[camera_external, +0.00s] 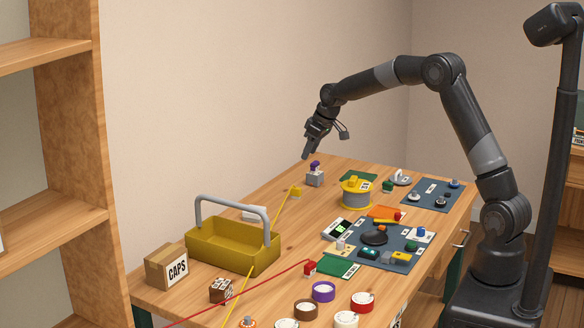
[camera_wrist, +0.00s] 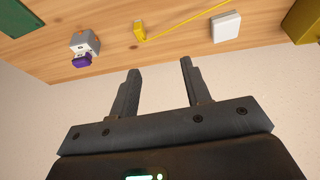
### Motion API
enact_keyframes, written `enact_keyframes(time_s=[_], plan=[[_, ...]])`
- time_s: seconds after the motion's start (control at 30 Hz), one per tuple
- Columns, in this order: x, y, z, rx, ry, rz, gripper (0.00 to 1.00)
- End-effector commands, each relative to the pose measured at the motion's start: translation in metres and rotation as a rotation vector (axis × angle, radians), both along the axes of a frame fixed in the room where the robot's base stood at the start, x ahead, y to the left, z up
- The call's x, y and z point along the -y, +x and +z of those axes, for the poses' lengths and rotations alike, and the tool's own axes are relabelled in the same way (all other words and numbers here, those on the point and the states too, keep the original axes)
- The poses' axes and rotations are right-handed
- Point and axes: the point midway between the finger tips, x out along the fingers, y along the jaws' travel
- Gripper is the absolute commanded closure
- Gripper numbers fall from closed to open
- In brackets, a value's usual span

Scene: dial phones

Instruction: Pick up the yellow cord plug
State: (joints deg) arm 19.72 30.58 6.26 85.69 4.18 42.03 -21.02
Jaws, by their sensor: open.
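The yellow cord plug (camera_external: 295,190) lies on the wooden table (camera_external: 330,178) at the end of a yellow cord (camera_external: 281,213). The cord runs past the yellow tool tote toward the front left. In the wrist view the yellow plug (camera_wrist: 139,30) is near the top, with its cord going off to the upper right. My gripper (camera_external: 305,157) is in the air above the far edge of the table, pointing down, behind and above the plug. In the wrist view its fingers (camera_wrist: 158,78) are apart with nothing between them, and the plug is beyond the fingertips.
A grey block with a purple top (camera_external: 315,175) stands just right of the plug. A yellow-topped spool (camera_external: 356,193) is farther right. The yellow tote (camera_external: 235,245) with a grey handle is to the left. A white square box (camera_wrist: 225,27) lies beside the cord.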

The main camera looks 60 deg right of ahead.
Motion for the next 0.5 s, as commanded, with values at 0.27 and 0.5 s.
enact_keyframes(time_s=[0.27,0.5], plan=[[0.039,0.038,-0.062,-0.005,0.017,-0.006,0.56],[0.044,0.049,-0.086,-0.006,0.020,-0.006,0.56]])
